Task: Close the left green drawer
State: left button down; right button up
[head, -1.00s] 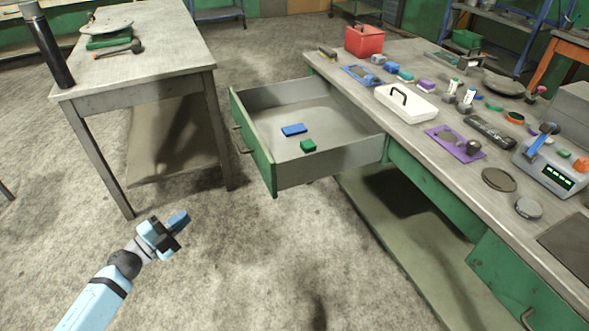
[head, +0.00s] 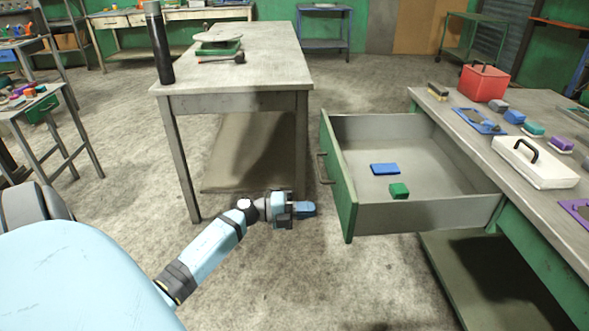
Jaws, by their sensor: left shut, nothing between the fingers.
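The left green drawer (head: 345,192) stands pulled far out from the long workbench on the right. Its green front faces left and carries a dark handle (head: 324,168). A blue block (head: 385,169) and a green block (head: 399,191) lie on its grey floor. My left gripper (head: 306,209) is shut and empty. In the picture it lies just left of the lower part of the drawer front, with a small gap. I cannot tell its exact depth. My right gripper is out of view.
A grey table (head: 240,62) with a dark bottle (head: 158,45) stands behind my left arm, its front leg close by. The workbench (head: 460,115) bears a red box (head: 483,82) and a white case (head: 535,163). The floor (head: 340,285) before the drawer is clear.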

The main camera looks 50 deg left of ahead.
aim_at(344, 208)
pick_arm(q)
jog(key=b+x, duration=0.1)
jog(key=x, duration=0.5)
jog(key=shift+w+d, duration=0.25)
jog(key=shift+w, duration=0.1)
jog(key=shift+w+d, duration=0.1)
jog(key=shift+w, duration=0.05)
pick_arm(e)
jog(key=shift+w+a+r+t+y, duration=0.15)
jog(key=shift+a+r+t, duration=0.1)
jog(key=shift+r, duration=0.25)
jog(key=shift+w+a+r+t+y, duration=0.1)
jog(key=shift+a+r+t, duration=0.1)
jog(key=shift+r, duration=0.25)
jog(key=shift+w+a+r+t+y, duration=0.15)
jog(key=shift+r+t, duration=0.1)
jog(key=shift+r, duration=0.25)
pick_arm(q)
jog(key=shift+w+d, duration=0.1)
